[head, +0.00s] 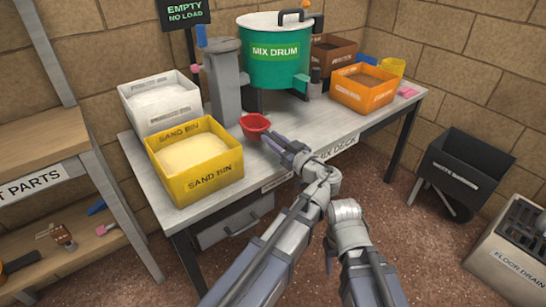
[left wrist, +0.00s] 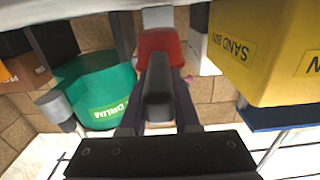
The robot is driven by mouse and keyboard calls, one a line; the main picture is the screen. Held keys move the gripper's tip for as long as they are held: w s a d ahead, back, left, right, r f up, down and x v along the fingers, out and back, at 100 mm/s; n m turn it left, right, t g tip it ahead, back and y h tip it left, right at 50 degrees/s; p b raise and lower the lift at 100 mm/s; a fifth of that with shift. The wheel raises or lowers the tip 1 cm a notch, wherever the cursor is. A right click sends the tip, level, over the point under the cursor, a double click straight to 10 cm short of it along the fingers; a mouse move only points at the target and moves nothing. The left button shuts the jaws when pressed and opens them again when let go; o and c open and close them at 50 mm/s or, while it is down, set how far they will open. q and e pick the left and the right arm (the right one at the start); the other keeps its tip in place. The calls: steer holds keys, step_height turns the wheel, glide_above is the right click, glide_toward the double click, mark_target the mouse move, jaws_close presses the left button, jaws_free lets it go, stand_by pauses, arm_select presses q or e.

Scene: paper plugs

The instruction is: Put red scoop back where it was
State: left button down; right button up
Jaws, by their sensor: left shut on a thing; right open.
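The red scoop (head: 255,126) shows in the head view over the bench between the yellow sand bin and the green drum. My left gripper (head: 285,147) is shut on its handle. In the left wrist view the scoop's red bowl (left wrist: 160,46) is ahead of the jaws, with a dark handle (left wrist: 158,92) running back between them. I cannot tell whether the bowl touches the bench. My right arm (head: 348,225) is low in front of the bench, apart from the scoop; its jaws are small and mostly hidden, and nothing shows held in them.
The yellow sand bin (head: 207,181) is at the bench's front left, with a white bin (head: 158,116) behind it. A grey post (head: 224,85) and the green mix drum (head: 266,72) stand behind the scoop. An orange bin (head: 362,99) is at right. Bare bench (head: 333,124) lies right of the scoop.

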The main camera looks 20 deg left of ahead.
arm_select(q)
steer(key=shift+f+b, duration=1.75)
steer(key=shift+f, duration=0.05)
steer(key=shift+f, duration=0.1)
steer(key=shift+f, duration=0.15)
steer(key=c, duration=0.6)
jaws_free()
steer(key=shift+c, duration=0.2)
